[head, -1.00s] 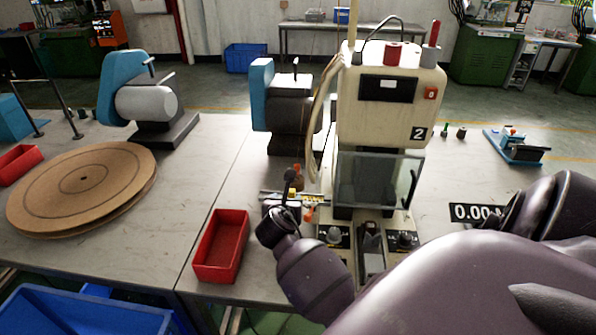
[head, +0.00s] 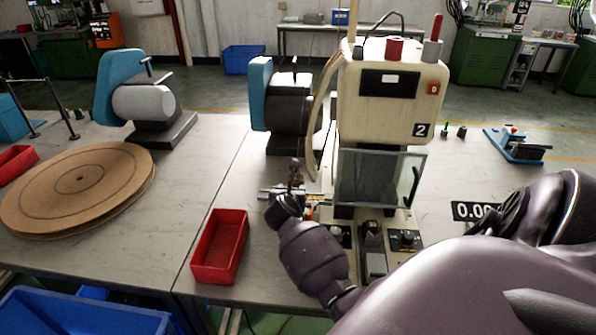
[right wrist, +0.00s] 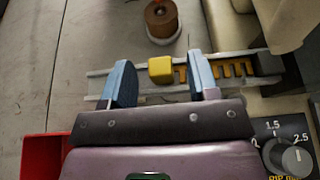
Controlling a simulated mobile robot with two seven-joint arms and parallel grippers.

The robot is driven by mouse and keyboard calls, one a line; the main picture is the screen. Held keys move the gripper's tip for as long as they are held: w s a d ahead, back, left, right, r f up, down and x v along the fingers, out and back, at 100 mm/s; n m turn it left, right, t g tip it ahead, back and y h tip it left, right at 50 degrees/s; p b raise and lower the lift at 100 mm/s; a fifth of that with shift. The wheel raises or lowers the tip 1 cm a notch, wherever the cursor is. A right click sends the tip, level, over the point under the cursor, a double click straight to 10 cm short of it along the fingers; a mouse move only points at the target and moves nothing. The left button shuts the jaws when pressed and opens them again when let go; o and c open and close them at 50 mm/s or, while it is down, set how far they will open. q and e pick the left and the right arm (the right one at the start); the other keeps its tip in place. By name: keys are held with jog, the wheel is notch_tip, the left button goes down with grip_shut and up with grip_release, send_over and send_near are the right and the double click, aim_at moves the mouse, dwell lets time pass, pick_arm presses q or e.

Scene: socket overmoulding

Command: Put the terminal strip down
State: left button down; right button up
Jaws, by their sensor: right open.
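The terminal strip (right wrist: 234,70), a brass-coloured comb-like piece, lies along the grey guide rail (right wrist: 97,84) in the right wrist view. A yellow block (right wrist: 161,70) sits on the rail at the strip's left end. My right gripper (right wrist: 162,86) is open, its two blue fingers apart, one left of the yellow block and one across the strip to its right. I cannot tell whether either finger touches them. In the head view my right gripper (head: 292,190) is beside the cream press (head: 400,100) and hides most of the strip area. My left gripper is not in view.
An empty red bin (head: 219,246) stands left of my right gripper. A copper-coloured spool (right wrist: 161,20) is just beyond the rail. The press's clear guard (head: 380,178) and control knobs (right wrist: 295,159) are close on the right.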

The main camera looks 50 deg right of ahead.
jog(key=shift+c, duration=0.3)
grip_shut()
